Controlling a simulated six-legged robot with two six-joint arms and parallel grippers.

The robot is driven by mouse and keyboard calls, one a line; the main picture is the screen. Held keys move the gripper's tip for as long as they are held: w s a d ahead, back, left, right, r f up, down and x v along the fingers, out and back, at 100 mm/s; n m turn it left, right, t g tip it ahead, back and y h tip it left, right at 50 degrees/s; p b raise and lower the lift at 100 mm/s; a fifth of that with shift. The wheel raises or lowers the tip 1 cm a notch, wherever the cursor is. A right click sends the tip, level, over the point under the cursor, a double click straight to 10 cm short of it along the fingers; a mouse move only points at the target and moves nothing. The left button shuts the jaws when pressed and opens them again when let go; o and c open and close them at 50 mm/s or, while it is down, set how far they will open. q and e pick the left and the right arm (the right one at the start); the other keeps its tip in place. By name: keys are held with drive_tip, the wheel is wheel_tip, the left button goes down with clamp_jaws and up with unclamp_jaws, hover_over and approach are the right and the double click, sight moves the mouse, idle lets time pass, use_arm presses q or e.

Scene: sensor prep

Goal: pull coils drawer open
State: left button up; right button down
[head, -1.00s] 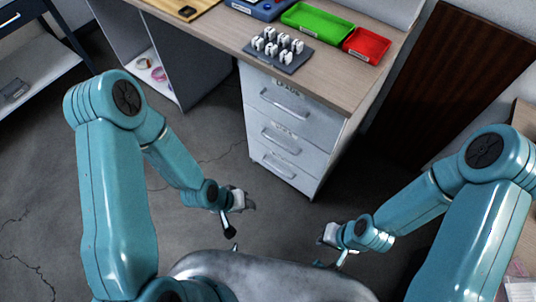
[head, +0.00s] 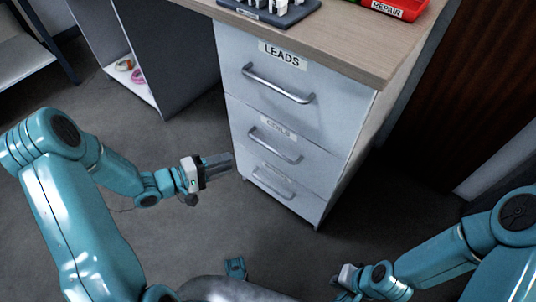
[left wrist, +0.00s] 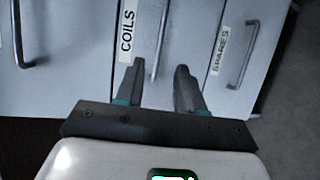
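The coils drawer (head: 250,123) is the middle of three grey drawers and sits flush with the cabinet front. Its bar handle (head: 275,147) runs across it, below a label that is hard to read in the head view. In the left wrist view, the COILS label (left wrist: 127,30) is clear, and the handle (left wrist: 162,40) lies ahead of the gap between my fingers. My left gripper (head: 231,164) is open and empty in front of the drawers, left of the handle. It also shows in the left wrist view (left wrist: 157,78). My right gripper (head: 340,280) is low at the bottom; its fingers are unclear.
The LEADS drawer (head: 320,102) above and the SPARES drawer (left wrist: 215,75) below also look shut. On the desk top (head: 345,42) are a dark rack (head: 258,14) and a red REPAIR tray (head: 398,10). Open grey floor lies left of the drawers.

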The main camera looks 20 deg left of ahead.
use_arm(q)
drive_tip(key=b+x, duration=0.4)
drive_tip(key=x, duration=1)
drive_tip(key=shift+w+d+f, duration=0.1)
clamp_jaws()
